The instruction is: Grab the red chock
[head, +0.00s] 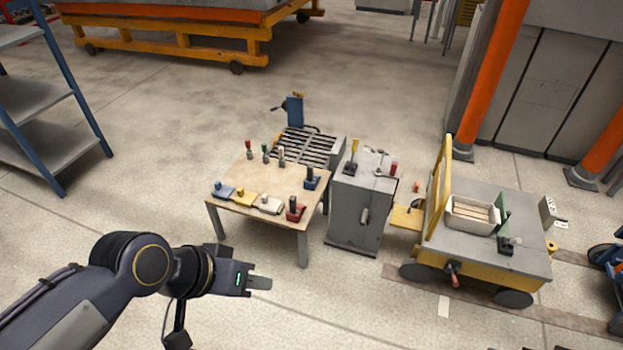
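The red chock (296,214), a red block with a dark upright handle, stands at the front right corner of a small wooden-topped table (238,183). My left gripper (264,283) is in the lower part of the head view, in front of the table and apart from the chock, below and left of it in the picture. Its fingers point right and show side-on, so I cannot tell whether they are open or shut. Nothing shows held in it. My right gripper is not in view.
Yellow, white and blue blocks line the table's front edge, beside the red chock. A blue block (311,184) with a dark handle and several small handled tools are behind. A grey cabinet (352,222) and a yellow cart (470,262) stand to the right.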

